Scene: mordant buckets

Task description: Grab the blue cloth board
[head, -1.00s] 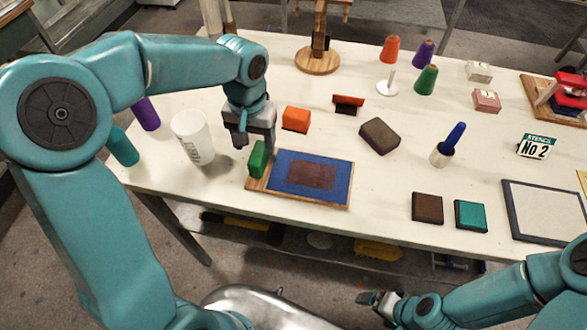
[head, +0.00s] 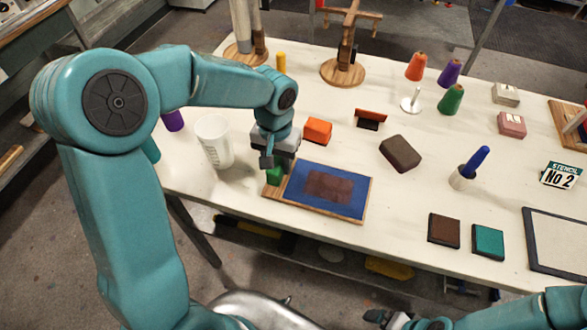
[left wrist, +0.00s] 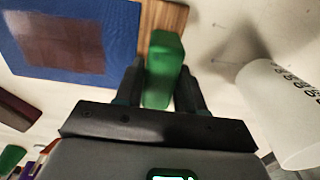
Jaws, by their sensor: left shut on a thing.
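The blue cloth board (head: 328,210) lies on the white table, a blue panel with a brown patch on a wooden base. It also shows at upper left in the left wrist view (left wrist: 20,50). A green block (head: 273,177) stands at the board's bare wooden left end; I cannot tell whether it is fixed there. In the left wrist view the green block (left wrist: 164,50) is between the fingers of my left gripper (head: 269,164), which is shut on it. My right gripper (head: 375,316) is at the bottom edge, small and dark; its opening is unclear.
A white cup (head: 214,142) stands close left of my left gripper. An orange block (head: 318,130) and a dark brown block (head: 401,153) lie behind the board. Brown (head: 444,230) and teal (head: 488,241) pads lie to its right. The table's front edge is close to the board.

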